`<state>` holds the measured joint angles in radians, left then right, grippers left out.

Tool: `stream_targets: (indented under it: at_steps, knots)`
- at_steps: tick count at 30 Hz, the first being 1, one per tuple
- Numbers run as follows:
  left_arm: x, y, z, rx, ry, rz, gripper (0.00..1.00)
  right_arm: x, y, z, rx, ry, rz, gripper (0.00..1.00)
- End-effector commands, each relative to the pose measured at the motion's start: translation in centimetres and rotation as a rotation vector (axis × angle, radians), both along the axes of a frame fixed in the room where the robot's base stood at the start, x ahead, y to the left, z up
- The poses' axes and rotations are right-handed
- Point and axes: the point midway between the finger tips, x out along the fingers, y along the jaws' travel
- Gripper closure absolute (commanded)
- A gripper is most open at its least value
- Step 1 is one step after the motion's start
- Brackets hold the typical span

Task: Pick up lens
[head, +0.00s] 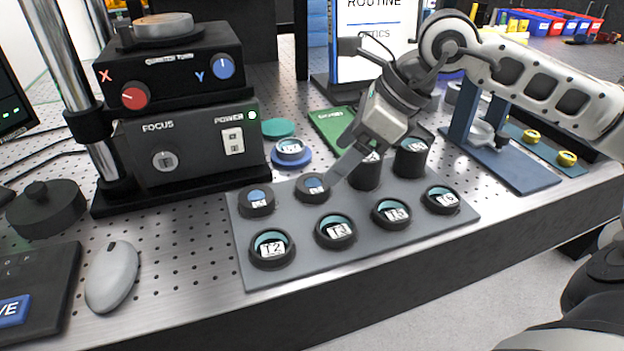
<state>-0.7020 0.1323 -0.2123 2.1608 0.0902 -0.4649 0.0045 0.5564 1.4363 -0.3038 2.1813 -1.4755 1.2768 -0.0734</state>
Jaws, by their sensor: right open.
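Several round lenses in black mounts stand in two rows on a grey tray (242,258). The front row has a lens labelled T2 (270,248), then a second lens (335,232), a third lens (391,212) and a fourth lens (441,199). The back row has a left lens (256,201), a lens beside it (312,189), and two taller black mounts at right. My right gripper (350,165) is open, reaching down over the back row, with a fingertip close beside the second back-row lens. I cannot tell if they touch. My left gripper is out of view.
A lens on a blue ring (291,153) and a teal disc (277,128) sit behind the tray. A control box (190,145) stands at back left, a mouse (112,277) at front left. A blue stand (500,155) is at right. The perforated table shows bare left of the tray.

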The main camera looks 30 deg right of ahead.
Motion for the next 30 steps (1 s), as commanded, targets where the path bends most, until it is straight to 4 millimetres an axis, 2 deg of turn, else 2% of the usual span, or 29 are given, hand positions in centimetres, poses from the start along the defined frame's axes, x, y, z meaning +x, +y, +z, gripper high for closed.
stream_targets:
  at_steps: [3, 8, 12, 18, 26, 29, 30]
  knots:
    - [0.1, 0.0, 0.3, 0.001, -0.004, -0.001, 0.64, 0.6, 0.5, -1.1, 0.003, 0.001, -0.001, 0.24]
    - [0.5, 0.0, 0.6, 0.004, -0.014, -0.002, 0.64, 0.9, 0.9, -1.9, 0.001, 0.001, -0.001, 0.24]
    - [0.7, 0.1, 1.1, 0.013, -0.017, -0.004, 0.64, 1.7, 1.7, -3.5, 0.003, 0.002, 0.0, 0.24]
    - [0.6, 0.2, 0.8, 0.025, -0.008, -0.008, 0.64, 2.7, 2.5, -5.7, 0.001, 0.0, -0.002, 0.24]
    - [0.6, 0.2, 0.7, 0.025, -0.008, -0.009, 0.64, 2.8, 2.6, -6.0, 0.0, 0.0, -0.001, 0.24]
    - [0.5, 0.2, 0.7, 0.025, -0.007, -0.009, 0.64, 2.8, 2.6, -6.0, 0.0, 0.0, -0.001, 0.49]
    - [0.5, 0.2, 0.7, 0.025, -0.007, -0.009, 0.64, 2.8, 2.6, -6.0, 0.0, 0.0, -0.001, 0.6]
